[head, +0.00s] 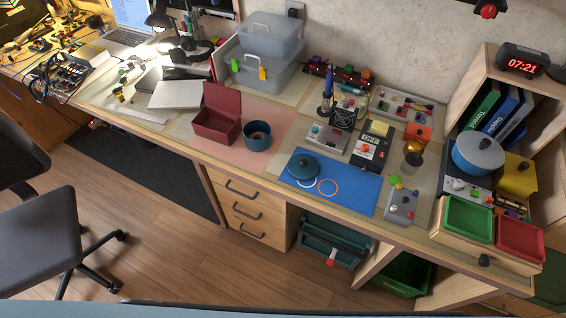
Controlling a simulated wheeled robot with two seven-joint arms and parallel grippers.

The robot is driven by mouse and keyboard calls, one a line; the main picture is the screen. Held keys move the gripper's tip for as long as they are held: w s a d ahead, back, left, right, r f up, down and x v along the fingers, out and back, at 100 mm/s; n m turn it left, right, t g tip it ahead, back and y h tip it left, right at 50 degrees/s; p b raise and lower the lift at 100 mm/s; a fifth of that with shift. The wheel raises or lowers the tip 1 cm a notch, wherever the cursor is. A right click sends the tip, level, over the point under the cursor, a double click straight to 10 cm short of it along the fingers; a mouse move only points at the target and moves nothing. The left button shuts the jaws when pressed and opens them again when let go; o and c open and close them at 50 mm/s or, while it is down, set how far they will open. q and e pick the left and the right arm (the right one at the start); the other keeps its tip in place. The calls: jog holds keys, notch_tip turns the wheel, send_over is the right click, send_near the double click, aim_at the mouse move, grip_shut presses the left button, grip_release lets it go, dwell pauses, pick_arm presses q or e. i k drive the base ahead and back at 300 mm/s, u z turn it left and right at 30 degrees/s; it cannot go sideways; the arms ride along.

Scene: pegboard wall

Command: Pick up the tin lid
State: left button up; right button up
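A round dark teal lid with a knob on top (303,166) lies on the blue mat (355,190) at the middle of the workbench. It appears to be the tin lid. An open round teal tin (257,137) stands to its left, on the pink mat beside the open dark red box (216,124). A white ring (304,183) shows at the lid's near edge, and an orange ring (328,187) lies just to its right. Neither of my grippers is in view.
Behind the blue mat stand a soldering iron (327,104), a grey device (328,138) and a meter (371,150). A grey box with buttons (402,204) is to the right. Green (470,219) and red (520,240) trays sit far right. The mat's front strip is clear.

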aim_at(302, 167)
jog(key=u, duration=1.75)
jog(key=i, duration=1.15)
jog(key=z, duration=2.6)
